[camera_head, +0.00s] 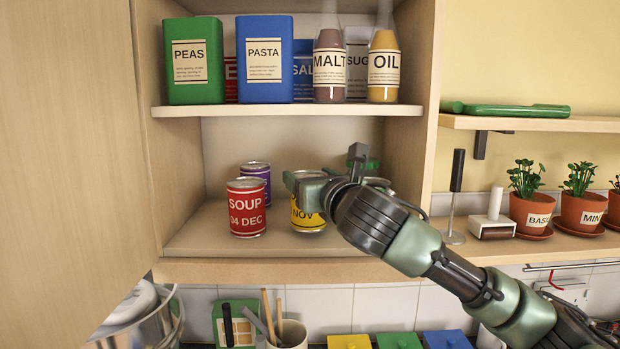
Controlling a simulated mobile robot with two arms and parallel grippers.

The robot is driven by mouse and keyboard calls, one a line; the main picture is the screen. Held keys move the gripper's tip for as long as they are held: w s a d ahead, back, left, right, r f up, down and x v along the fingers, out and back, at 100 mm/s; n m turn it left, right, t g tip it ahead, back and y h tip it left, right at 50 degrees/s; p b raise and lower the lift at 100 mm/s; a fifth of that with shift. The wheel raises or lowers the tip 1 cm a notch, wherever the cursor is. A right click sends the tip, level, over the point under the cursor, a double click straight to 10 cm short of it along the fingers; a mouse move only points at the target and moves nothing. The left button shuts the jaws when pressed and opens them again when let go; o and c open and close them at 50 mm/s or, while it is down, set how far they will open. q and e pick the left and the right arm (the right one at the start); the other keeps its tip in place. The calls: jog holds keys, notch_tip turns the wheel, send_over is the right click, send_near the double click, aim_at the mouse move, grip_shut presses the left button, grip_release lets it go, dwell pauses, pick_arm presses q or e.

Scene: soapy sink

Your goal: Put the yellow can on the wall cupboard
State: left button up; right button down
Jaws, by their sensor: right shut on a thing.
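The yellow can (308,219), with "NOV" on its label, is upright at the bottom shelf of the open wall cupboard (205,245). My right gripper (312,182) reaches in from the right and is shut on the can near its top. The gripper hides the can's upper part, and I cannot tell whether the can's base rests on the shelf. A red soup can (247,208) marked "04 DEC" stands to its left, with a purple can (257,178) behind it. My left gripper is not in view.
The upper shelf (285,110) holds a green peas box (193,62), a blue pasta box (265,60), a malt bottle (330,65) and an oil bottle (384,68). The open cupboard door (70,150) stands at left. Potted herbs (531,205) line a shelf at right.

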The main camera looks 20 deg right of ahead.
jog(key=shift+w+f+p, duration=0.1)
jog(key=shift+f+p, duration=0.1)
jog(key=shift+p, duration=0.2)
jog(key=shift+w+d+f, duration=0.1)
jog(key=shift+w+f, duration=0.05)
jog(key=shift+f, duration=0.2)
jog(key=shift+f, duration=0.1)
jog(key=shift+c, duration=1.5)
grip_release()
jog(key=s+b, duration=0.4)
jog(key=s, duration=0.8)
jog(key=shift+d+b, duration=0.3)
